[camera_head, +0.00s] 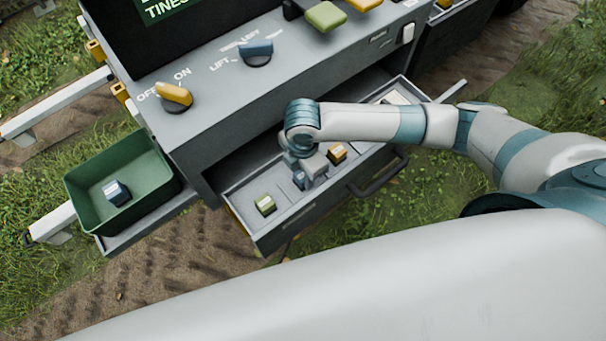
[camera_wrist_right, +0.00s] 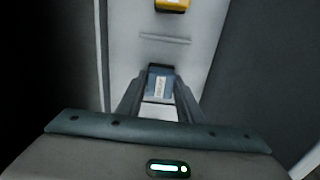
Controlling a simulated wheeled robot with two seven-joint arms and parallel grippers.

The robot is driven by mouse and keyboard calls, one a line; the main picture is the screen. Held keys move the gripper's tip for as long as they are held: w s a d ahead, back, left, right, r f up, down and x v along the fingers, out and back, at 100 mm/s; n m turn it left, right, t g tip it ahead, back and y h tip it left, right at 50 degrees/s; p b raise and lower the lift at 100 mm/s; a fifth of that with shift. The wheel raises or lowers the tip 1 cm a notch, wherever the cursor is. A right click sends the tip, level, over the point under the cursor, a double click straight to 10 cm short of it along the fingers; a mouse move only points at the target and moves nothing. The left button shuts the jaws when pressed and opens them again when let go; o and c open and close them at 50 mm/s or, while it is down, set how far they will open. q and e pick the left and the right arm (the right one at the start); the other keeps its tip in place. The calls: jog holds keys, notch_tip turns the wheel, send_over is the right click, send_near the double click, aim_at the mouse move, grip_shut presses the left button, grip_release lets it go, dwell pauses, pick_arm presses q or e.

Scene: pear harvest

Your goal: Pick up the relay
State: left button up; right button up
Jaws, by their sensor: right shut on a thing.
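A blue relay (camera_head: 299,181) with a pale label is in the open grey drawer (camera_head: 315,216). My right gripper (camera_head: 307,174) reaches down into the drawer and is shut on this relay. In the right wrist view the blue relay (camera_wrist_right: 160,84) sits between the two fingertips, label facing up. Whether it touches the drawer floor I cannot tell. My left gripper is not in view.
A green bin (camera_head: 150,176) at left holds a dark blue block (camera_head: 117,192). The console (camera_head: 215,95) with knobs overhangs the drawer's back.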

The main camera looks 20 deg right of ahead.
aim_at(303, 174)
jog(key=shift+r, duration=0.4)
notch_tip(303, 174, up, 8)
jog(key=shift+r+b, duration=0.2)
jog(key=shift+b, duration=0.35)
jog(key=shift+r, duration=0.4)
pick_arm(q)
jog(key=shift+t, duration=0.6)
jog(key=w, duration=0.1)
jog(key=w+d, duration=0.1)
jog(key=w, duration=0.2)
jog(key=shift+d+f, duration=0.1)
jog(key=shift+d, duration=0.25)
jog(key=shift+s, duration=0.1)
pick_arm(e)
jog(key=shift+r, duration=0.1)
